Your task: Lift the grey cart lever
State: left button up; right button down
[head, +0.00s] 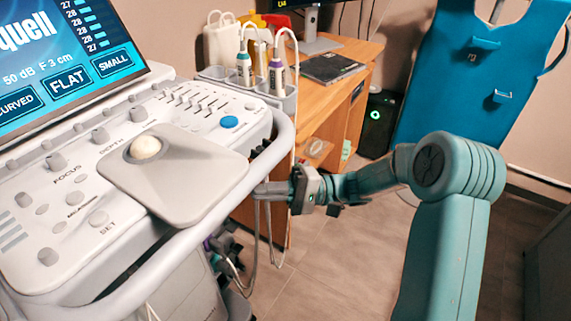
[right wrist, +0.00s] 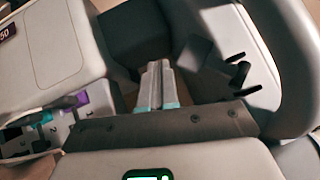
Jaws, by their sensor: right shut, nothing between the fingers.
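The ultrasound cart (head: 190,165) fills the left of the head view, with a pale handle rail (head: 285,135) around its panel. My right gripper (head: 262,188) reaches in from the right, beside and below the rail at the panel's front corner. In the right wrist view its two fingers (right wrist: 157,85) are together and empty, pointing in under the cart's body. A dark grey piece (right wrist: 200,58) lies just right of the fingertips, apart from them as far as I can see. I cannot tell for sure whether it is the lever. My left gripper is not in view.
Loose cables hang below the rail near my right gripper. Purple and teal connectors (right wrist: 75,105) sit on the cart at left in the wrist view. The floor (head: 345,255) is open.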

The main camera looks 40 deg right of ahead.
jog(key=v, duration=1.6)
jog(key=shift+d+p, duration=0.15)
jog(key=shift+p, duration=0.3)
jog(key=shift+s, duration=0.15)
